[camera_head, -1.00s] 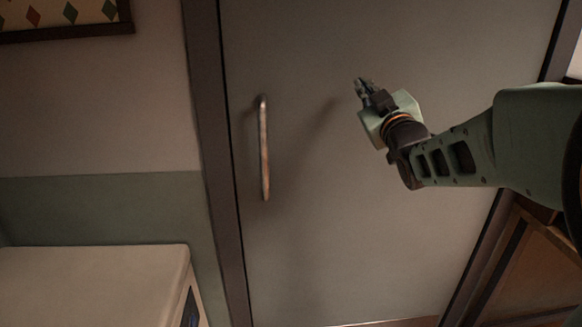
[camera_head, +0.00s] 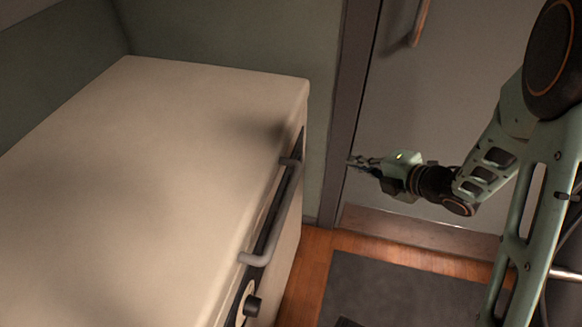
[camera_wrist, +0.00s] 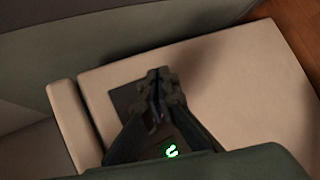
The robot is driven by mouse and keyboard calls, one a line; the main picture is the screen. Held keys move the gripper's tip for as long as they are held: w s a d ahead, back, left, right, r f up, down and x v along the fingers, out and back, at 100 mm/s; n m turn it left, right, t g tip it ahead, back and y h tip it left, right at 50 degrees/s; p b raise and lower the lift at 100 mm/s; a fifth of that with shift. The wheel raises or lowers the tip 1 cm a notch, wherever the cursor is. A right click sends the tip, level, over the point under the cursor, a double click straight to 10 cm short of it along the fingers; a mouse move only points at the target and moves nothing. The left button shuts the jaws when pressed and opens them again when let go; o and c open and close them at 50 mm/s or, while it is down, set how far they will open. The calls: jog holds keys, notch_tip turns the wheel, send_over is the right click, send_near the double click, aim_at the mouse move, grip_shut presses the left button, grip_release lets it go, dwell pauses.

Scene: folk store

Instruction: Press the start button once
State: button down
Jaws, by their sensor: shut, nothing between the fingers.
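A cream appliance (camera_head: 150,150) fills the left of the head view. Its front carries a dark strip (camera_head: 268,228), a grey bar handle (camera_head: 262,258) and a round dark knob (camera_head: 252,306) on a pale plate. No start button can be made out for sure. My gripper (camera_head: 350,162) is shut and empty, to the right of the appliance's far front corner and apart from it, pointing left. In the wrist view my gripper (camera_wrist: 158,73) points towards a cream surface (camera_wrist: 225,85) with a dark square patch (camera_wrist: 125,88), partly hidden behind the fingers.
A grey door (camera_head: 400,120) with a metal handle (camera_head: 420,22) stands behind my arm. A dark door frame (camera_head: 352,90) and green wall (camera_head: 210,40) adjoin it. A dark mat (camera_head: 385,290) lies on the wooden floor (camera_head: 305,270), which is open beside the appliance.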

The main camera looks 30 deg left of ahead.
jog(key=shift+s+a+f+n+g, duration=0.15)
jog(key=shift+s+f+n+g, duration=0.1)
jog(key=shift+s+f, duration=0.35)
jog(key=shift+s+a+f+n+g, duration=0.15)
jog(key=shift+s+f+n, duration=0.1)
jog(key=shift+s+f, duration=0.3)
jog(key=s+a, duration=0.2)
jog(key=a, duration=0.6)
jog(key=shift+s+a+b, duration=0.15)
jog(key=shift+s+b, duration=0.1)
jog(key=shift+b, duration=0.15)
jog(key=shift+a, duration=0.1)
dwell(0.5)
jog(key=shift+s+a+b, duration=0.1)
jog(key=shift+a+b, duration=0.2)
